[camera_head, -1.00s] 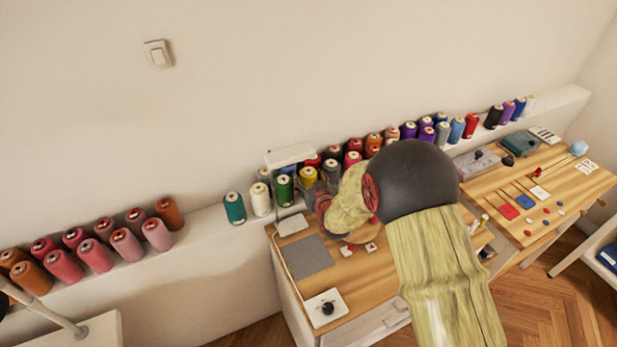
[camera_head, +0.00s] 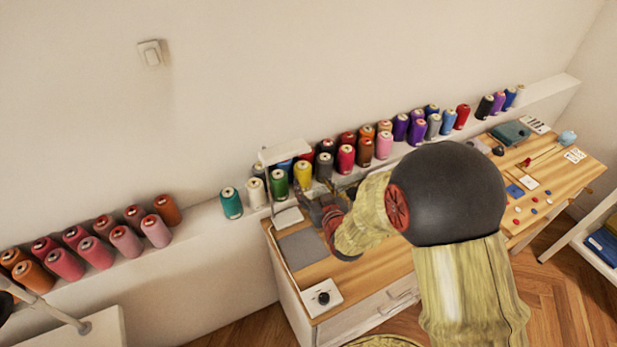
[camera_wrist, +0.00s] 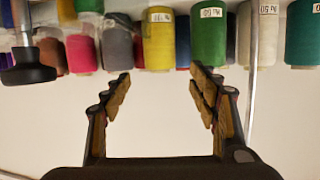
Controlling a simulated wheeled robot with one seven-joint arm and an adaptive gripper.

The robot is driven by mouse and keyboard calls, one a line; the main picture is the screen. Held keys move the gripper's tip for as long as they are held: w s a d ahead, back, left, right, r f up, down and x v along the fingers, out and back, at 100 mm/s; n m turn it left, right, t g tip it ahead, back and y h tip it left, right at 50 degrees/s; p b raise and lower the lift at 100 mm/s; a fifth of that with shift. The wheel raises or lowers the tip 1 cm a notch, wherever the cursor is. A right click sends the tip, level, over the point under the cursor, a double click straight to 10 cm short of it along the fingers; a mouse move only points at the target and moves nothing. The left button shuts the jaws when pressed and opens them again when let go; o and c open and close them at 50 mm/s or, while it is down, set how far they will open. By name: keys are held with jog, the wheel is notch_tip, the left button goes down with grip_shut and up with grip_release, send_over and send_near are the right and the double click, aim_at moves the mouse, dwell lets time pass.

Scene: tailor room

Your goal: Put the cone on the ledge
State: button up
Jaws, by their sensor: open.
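Several thread cones stand upright on the white wall ledge (camera_head: 200,212). A yellow cone (camera_head: 303,174) stands between a green cone (camera_head: 279,184) and a grey cone (camera_head: 324,167). I cannot tell which cone the task means. My gripper (camera_head: 318,205) is open and in front of these cones, partly hidden by my arm. In the wrist view, which appears upside down, my open gripper (camera_wrist: 161,82) has nothing between its fingers. The yellow cone (camera_wrist: 158,40) lies beyond the gap, apart from the fingers, with the green cone (camera_wrist: 207,35) and grey cone (camera_wrist: 117,48) beside it.
A lamp (camera_head: 285,153) with a thin post rises close to the gripper. The wooden table (camera_head: 350,275) below holds a grey mat (camera_head: 300,247) and a white lamp base (camera_head: 322,298). Bare ledge lies left of the teal cone (camera_head: 231,203).

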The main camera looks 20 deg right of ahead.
jog(key=s+r+g, duration=0.4)
jog(key=s+r, duration=0.3)
jog(key=r, duration=0.6)
jog(key=s+r+g, duration=0.2)
jog(key=s+r, duration=0.1)
jog(key=s, duration=0.9)
jog(key=s+r+g, duration=0.3)
jog(key=s+r, duration=0.1)
jog(key=s, duration=0.8)
jog(key=shift+a+r+h, duration=0.15)
jog(key=shift+a+h, duration=0.05)
jog(key=shift+h, duration=0.1)
